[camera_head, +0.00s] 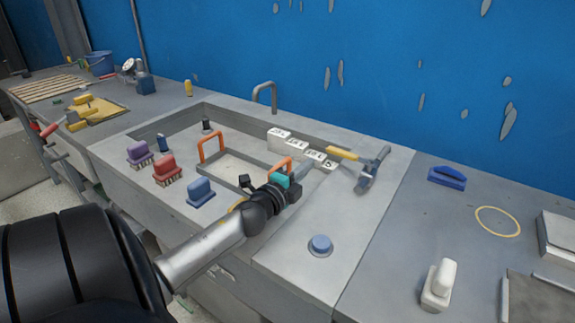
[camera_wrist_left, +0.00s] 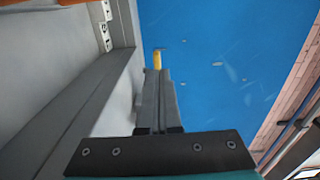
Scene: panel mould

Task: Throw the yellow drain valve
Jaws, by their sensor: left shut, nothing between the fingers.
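My left gripper (camera_head: 304,170) reaches over the sink, shut and empty. Its closed fingers also show in the left wrist view (camera_wrist_left: 158,78). A yellow-handled piece with a grey head (camera_head: 343,153) lies on the sink's back right rim, just beyond the fingertips and apart from them. A yellow part shows just past the fingertips in the left wrist view (camera_wrist_left: 157,60). Another yellow part (camera_head: 237,205) shows near the sink's front, mostly hidden behind my wrist. I cannot tell which yellow part is the drain valve. My right gripper is not in view.
A tray with orange handles (camera_head: 211,147) sits in the sink, beside white lettered blocks (camera_head: 314,155). Purple (camera_head: 139,153), red (camera_head: 167,168) and blue (camera_head: 201,191) brushes line the front left rim. A blue button (camera_head: 320,245) and white-handled item (camera_head: 439,283) are at right.

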